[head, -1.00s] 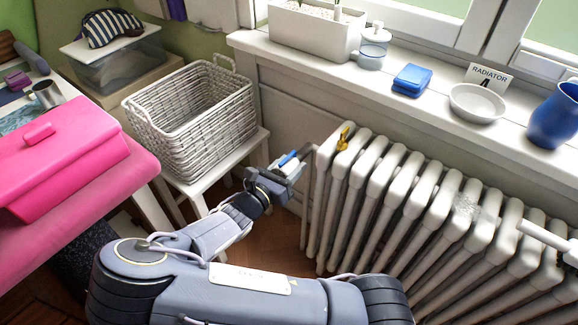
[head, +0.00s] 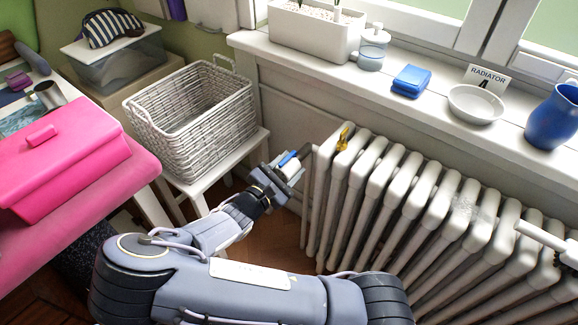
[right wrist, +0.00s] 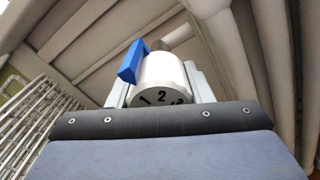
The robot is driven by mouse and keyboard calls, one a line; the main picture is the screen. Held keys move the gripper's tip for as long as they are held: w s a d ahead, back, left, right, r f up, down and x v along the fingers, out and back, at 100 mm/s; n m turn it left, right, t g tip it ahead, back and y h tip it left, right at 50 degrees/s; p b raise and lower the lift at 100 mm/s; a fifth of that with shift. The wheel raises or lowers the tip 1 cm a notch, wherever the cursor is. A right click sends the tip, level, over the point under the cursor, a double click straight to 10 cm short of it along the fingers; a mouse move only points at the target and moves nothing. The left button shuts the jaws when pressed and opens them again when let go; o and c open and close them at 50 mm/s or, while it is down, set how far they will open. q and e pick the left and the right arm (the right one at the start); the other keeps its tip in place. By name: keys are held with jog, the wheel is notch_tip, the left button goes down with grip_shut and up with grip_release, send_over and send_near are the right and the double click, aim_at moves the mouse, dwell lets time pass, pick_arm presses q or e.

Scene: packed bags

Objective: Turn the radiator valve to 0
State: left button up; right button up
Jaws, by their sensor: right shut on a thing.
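The radiator valve is a white round knob with a blue pointer piece (head: 287,158) at the left end of the white radiator (head: 385,190). In the right wrist view the white knob (right wrist: 160,78) faces me with the digits 1, 2 and part of a 3 on its rim. Its blue piece (right wrist: 132,62) sticks out at the upper left, beside the 1. No 0 shows. My right gripper (head: 286,167) is shut on the knob, one finger on each side of it. My left gripper is not in view.
A white wicker basket (head: 180,145) on a white stool stands left of the valve. A pink box (head: 60,160) is on the table at left. The sill (head: 425,100) above the radiator holds a bowl (head: 476,103), a blue jug (head: 555,115) and a RADIATOR card (head: 487,77).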

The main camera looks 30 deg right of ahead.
aim_at(280, 176)
jog(key=m, duration=0.3)
jog(key=shift+f+m+b, duration=0.1)
jog(key=shift+m+b, duration=0.2)
jog(key=shift+b, duration=0.05)
jog(key=m+b, duration=0.1)
jog(key=m, duration=0.1)
jog(key=shift+m, duration=0.4)
jog(key=m+b, duration=0.2)
jog(key=m, duration=0.3)
jog(key=shift+m+b, duration=0.4)
jog(key=o, duration=1)
jog(key=shift+a, duration=0.1)
jog(key=p+v, duration=0.1)
jog(key=v, duration=0.6)
jog(key=shift+s+a+p, duration=0.2)
jog(key=shift+a+p, duration=0.1)
jog(key=shift+p, duration=0.1)
